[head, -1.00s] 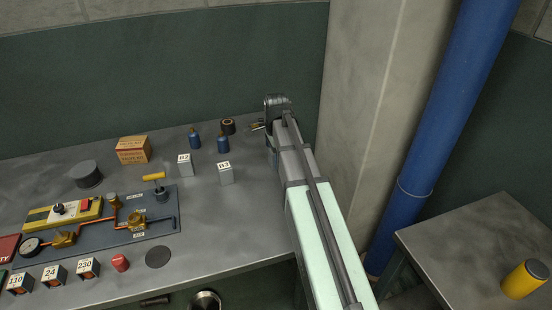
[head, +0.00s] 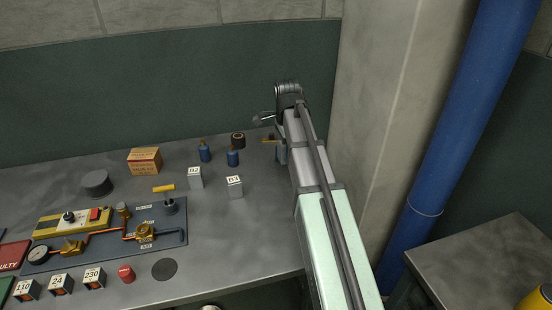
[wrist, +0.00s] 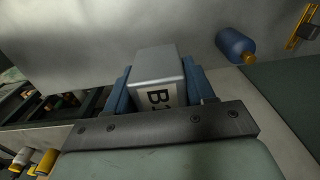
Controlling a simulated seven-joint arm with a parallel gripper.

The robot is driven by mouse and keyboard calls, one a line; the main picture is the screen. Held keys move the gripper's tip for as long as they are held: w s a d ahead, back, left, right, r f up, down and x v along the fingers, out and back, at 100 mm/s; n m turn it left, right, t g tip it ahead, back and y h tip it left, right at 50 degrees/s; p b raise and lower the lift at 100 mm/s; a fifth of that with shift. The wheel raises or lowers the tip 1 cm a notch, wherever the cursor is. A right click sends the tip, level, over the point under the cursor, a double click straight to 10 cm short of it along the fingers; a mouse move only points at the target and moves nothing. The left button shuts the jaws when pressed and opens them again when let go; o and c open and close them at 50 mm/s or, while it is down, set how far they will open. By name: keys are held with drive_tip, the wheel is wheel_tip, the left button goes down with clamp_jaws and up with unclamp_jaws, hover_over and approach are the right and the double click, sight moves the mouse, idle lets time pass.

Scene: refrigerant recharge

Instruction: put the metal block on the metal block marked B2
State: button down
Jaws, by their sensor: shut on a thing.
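My gripper (wrist: 160,88) has blue fingers shut on a grey metal block (wrist: 158,62) in the wrist view. The block's white label reads B and a second character partly hidden by the gripper, perhaps 1. In the head view my gripper (head: 282,150) is mostly hidden by my arm, and the held block cannot be made out. The metal block marked B2 (head: 195,181) stands upright on the bench, left of my gripper, with its top bare. A similar block marked B3 (head: 235,190) stands just right of it and nearer the front.
Two blue bottles (head: 205,153) and a dark roll (head: 238,140) stand behind the blocks, close to my gripper. A cardboard box (head: 144,160) and a panel with brass fittings (head: 90,243) lie left. A pillar (head: 375,130) rises to the right.

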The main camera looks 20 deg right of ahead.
drive_tip(key=shift+r, duration=0.4)
drive_tip(key=w+a+r+n, duration=0.2)
drive_tip(key=a, duration=1)
drive_tip(key=w+a+r+n, duration=0.1)
drive_tip(key=a+r+n, duration=0.1)
drive_tip(key=a, duration=1)
wheel_tip(320, 180, up, 3)
drive_tip(key=m, duration=0.4)
hover_over(194, 170)
drive_tip(key=shift+s+f, duration=0.15)
drive_tip(key=shift+f, duration=4.8)
drive_tip(key=shift+c, duration=2)
unclamp_jaws()
drive_tip(key=shift+f, duration=0.15)
